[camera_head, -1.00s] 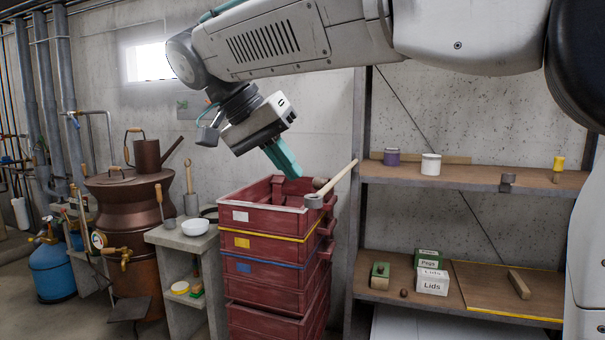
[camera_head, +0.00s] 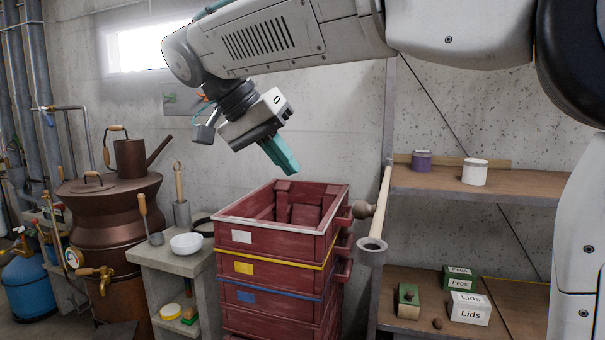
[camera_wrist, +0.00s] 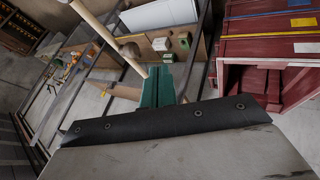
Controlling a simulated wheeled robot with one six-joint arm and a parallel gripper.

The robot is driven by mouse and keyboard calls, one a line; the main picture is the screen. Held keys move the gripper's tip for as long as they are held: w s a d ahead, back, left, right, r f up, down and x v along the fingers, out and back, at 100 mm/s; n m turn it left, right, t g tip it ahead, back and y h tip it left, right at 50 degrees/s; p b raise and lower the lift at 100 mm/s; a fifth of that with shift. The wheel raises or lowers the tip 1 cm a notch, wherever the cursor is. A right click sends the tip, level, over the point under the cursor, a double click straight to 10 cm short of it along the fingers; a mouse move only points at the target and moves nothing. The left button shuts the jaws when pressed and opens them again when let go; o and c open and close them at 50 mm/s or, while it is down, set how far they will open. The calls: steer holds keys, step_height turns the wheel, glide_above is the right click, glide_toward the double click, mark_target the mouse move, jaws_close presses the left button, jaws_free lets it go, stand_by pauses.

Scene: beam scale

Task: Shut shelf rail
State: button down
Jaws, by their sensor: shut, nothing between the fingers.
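The shelf rail (camera_head: 382,205) is a pale wooden rod with a grey metal ring at its near end and a dark round knob (camera_head: 362,209). It stands swung out from the left post of the shelf (camera_head: 470,187), pointing toward me, not across the shelf front. My gripper (camera_head: 288,169) has teal fingers, shut and empty. It hangs above the red crates, left of the rail and apart from it. In the wrist view the rail (camera_wrist: 105,35) runs past beyond the shut fingers (camera_wrist: 158,86).
The stacked red crates (camera_head: 275,238) stand just left of the rail. The shelf holds a purple jar (camera_head: 421,160), a white jar (camera_head: 475,172) and boxes of lids (camera_head: 469,309) and pegs (camera_head: 461,272). A copper still (camera_head: 108,212) stands at left. My arm hides the shelf's right part.

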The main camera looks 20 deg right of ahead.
steer(key=s+d+f, duration=0.2)
steer(key=d+f, duration=0.5)
steer(key=d, duration=0.1)
steer(key=shift+s+d, duration=0.2)
steer(key=shift+d, duration=0.15)
steer(key=shift+s, duration=0.1)
